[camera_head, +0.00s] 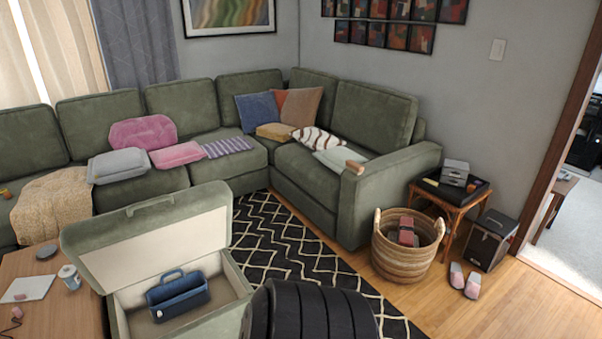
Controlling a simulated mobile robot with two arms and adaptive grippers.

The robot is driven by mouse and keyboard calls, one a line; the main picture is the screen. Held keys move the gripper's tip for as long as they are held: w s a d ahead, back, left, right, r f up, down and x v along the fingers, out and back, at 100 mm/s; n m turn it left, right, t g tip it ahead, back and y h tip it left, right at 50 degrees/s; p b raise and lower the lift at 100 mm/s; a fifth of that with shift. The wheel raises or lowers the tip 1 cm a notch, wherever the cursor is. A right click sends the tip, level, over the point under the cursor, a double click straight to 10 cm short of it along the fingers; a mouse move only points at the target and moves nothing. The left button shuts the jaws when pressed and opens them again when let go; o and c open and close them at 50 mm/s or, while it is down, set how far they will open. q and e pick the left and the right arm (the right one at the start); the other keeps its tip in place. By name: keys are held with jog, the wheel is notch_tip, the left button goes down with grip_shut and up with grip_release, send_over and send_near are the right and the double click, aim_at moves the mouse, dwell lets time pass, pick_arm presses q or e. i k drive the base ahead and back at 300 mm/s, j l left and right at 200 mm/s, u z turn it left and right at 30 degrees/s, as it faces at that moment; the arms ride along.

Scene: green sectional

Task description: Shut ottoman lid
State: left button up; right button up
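The green ottoman (118,316) stands in the lower left of the head view, and its lower part is cut off by the bottom edge. Its lid (150,243) is open and stands raised along the far side, with its pale inner face toward me. A handle-like bar (150,205) runs along the lid's upper edge. Inside the pale-lined box is a blue carrier with a handle (178,299), which appears to sit below the rim. Neither of my grippers is in view.
A wooden table (45,318) with a cup (69,277) stands close left of the ottoman. The green sectional (225,150) is behind it. A patterned rug (290,245) lies to the right, with a wicker basket (405,255) beyond.

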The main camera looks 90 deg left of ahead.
aim_at(115, 250)
jog(key=u, duration=3.8)
jog(key=i+j+z, duration=0.2)
jog(key=i+j, duration=0.55)
jog(key=j, duration=0.1)
